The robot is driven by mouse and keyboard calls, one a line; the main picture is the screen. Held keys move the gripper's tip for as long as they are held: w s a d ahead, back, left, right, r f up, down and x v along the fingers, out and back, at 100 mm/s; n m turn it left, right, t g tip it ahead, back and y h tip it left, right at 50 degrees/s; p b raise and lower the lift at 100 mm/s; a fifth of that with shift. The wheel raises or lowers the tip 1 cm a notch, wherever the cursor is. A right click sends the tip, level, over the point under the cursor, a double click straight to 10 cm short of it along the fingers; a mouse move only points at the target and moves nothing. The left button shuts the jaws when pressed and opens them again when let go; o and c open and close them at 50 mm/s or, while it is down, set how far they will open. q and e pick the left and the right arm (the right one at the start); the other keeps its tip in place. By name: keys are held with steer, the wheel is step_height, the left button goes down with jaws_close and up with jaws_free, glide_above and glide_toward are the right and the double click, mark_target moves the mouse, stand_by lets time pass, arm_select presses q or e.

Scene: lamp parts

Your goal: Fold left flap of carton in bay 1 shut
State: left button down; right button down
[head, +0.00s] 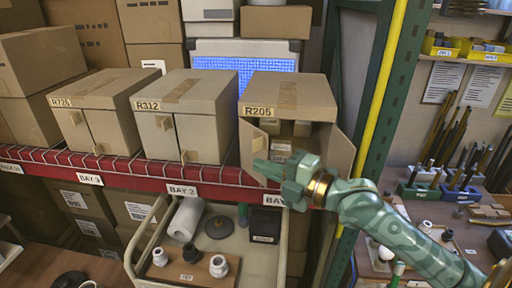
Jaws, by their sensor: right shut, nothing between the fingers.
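The carton marked R205 (288,92) stands at the right end of the red shelf, its front open. Its left flap (248,148) is at the left edge of the opening and stands ajar, with a small tab (260,143) on it. Its right flap (336,158) is swung out to the right. My right gripper (268,172) is shut and empty, in front of the lower opening beside the left flap. I cannot tell whether it touches the flap. The gripper hides the lower front of the carton. My left gripper is out of view.
Cartons R312 (188,88) and R726 (100,92) stand shut to the left, above the BAY 2 and BAY 3 labels. Small boxes (281,147) sit inside R205. A green rack post (380,80) stands close on the right. A cart (136,268) with lamp parts is below.

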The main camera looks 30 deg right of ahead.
mark_target(257, 153)
steer(key=w+p, duration=0.1)
steer(key=w, duration=0.1)
steer(key=w+d, duration=0.1)
steer(key=w, duration=0.2)
steer(key=shift+w+p, duration=0.35)
steer(key=shift+p, duration=0.05)
